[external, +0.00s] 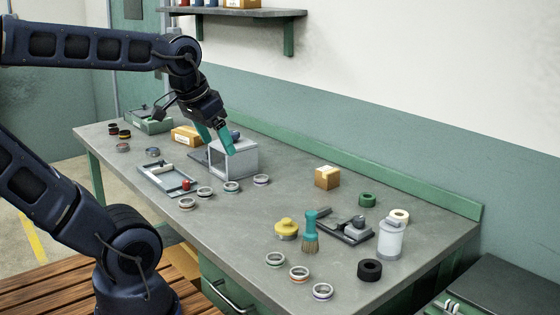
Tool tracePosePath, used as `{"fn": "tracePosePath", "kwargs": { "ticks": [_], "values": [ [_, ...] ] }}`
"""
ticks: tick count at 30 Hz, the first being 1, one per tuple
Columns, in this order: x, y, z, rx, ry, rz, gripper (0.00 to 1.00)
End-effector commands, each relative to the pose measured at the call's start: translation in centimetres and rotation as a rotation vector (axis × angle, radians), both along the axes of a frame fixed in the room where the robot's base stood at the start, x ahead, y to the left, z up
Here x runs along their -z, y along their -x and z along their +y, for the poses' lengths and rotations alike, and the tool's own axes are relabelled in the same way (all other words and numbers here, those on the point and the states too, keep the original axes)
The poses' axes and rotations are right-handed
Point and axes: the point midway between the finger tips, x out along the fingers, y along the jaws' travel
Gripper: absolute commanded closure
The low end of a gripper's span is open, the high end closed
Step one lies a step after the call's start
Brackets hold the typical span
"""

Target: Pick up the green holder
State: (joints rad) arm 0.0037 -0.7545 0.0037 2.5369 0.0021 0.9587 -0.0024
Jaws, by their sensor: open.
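My gripper (215,141) has teal fingers and points down. It is open, with its fingers just above and beside a grey open-fronted box (244,161) in the middle left of the bench. A small blue part (235,134) shows at the top of this box, close to the right finger. Which thing is the green holder is not certain. A green box-like item (152,125) with a dark top stands at the far left end of the bench. A small green ring-shaped piece (368,200) lies at the back right. My gripper is apart from both.
A grey tray (158,181) and several small rings (232,187) lie in front of the grey box. A cardboard box (327,178), brush (311,228), yellow piece (286,229) and white bottle (390,240) stand further right. A shelf (245,13) hangs above the back.

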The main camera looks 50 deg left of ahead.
Motion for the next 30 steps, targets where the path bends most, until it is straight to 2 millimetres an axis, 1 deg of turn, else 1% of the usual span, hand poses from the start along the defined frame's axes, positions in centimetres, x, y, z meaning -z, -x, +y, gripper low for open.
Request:
{"fn": "tracePosePath", "kwargs": {
  "ticks": [11,12,19,22,26,29,30],
  "values": [
    [0.0,0.0,0.0,0.0,0.0,0.0,0.22],
    [0.0,0.0,0.0,0.0,0.0,0.0,0.26],
    [0.0,0.0,0.0,0.0,0.0,0.0,0.26],
    [-0.2,-0.3,0.0,-0.007,0.003,0.002,0.26],
    [-0.8,-1.9,0.0,-0.047,0.022,0.016,0.26],
    [-1.6,-4.0,0.0,-0.102,0.046,0.035,0.26],
    [-2.0,-5.0,0.0,-0.127,0.056,0.042,0.26]
  ]
}}
